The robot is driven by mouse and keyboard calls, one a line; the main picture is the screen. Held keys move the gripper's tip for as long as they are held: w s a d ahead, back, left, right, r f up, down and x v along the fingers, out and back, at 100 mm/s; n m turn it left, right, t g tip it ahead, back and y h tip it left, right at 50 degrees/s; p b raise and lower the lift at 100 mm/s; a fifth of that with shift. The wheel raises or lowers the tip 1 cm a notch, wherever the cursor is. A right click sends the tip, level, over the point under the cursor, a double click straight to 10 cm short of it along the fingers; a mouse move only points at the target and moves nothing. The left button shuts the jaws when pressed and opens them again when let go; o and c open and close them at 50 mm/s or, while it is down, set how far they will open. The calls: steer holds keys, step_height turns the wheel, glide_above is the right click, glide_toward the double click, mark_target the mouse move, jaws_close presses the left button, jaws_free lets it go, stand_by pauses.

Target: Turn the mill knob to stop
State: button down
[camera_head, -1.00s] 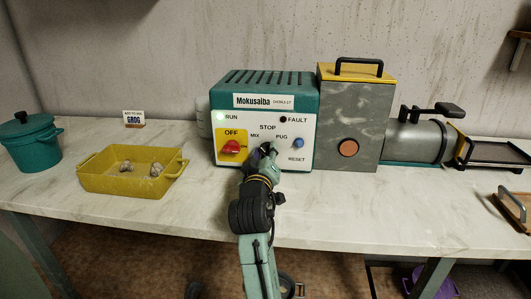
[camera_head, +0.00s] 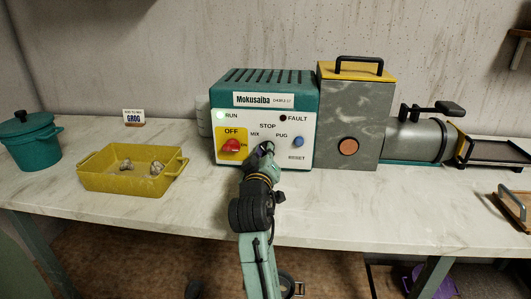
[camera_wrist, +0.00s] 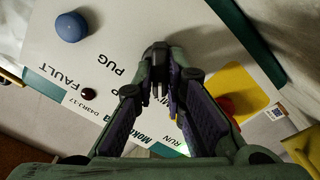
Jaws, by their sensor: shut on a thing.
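The mill control box (camera_head: 232,91) is teal with a white front panel marked MIX, STOP and PUG. My gripper (camera_head: 263,153) is at the panel below the STOP label. In the wrist view my gripper (camera_wrist: 160,88) has its fingertips closed around the dark mill knob (camera_wrist: 157,56). The fingers hide most of the knob, and I cannot tell which label it points to. In the head view the gripper covers the knob. The green RUN light (camera_head: 221,116) is lit, and the FAULT light (camera_head: 283,119) is dark.
A red switch (camera_head: 231,146) on a yellow plate is close left of my gripper. A blue RESET button (camera_head: 298,141) is close right. A grey mill housing (camera_head: 358,115) stands to the right. A yellow tray (camera_head: 130,183) and a teal pot (camera_head: 30,143) stand left.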

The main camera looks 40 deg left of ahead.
steer(key=shift+m, duration=0.3)
steer(key=m, duration=0.3)
steer(key=shift+m, duration=2.1)
steer(key=shift+b, duration=0.3)
steer(key=c, duration=1.6)
jaws_free()
steer(key=shift+d, duration=0.1)
steer(key=shift+c, duration=0.2)
